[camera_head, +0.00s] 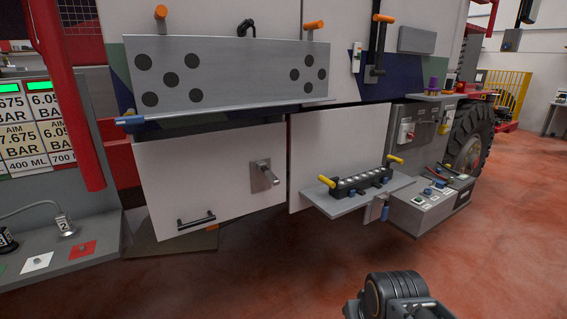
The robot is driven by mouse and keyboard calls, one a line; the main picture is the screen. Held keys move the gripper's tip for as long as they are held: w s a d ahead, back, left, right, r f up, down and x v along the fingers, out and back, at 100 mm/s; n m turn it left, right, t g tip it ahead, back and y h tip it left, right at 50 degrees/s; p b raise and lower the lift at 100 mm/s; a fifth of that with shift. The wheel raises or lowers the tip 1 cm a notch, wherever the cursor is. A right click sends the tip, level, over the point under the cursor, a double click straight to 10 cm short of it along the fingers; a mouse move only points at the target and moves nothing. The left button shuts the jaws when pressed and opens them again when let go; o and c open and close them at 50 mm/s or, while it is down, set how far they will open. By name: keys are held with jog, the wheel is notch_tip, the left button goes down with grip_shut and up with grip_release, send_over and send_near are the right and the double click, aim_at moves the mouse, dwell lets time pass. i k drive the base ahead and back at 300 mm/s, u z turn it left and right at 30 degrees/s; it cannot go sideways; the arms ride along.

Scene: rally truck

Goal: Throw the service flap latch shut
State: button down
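The white service flap (200,195) is on the lower side of the truck, left of the middle. It has a black bar handle (196,219) near its bottom edge. A grey metal latch (265,176) with a short, thick lever sits at the flap's right side. The lever sticks out from its plate; I cannot tell its exact angle. A dark gap shows above the flap, and I cannot tell whether it is fully closed. A dark part of my arm shows at the bottom edge, right of the middle, well apart from the latch. My gripper's fingers do not show.
A grey spotted panel (230,80) juts out above the flap. A grey bench (60,240) stands at left. The red floor in front is clear.

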aim_at(272, 177)
jog(key=u, duration=0.5)
jog(key=i, duration=1.05)
jog(key=u, duration=0.75)
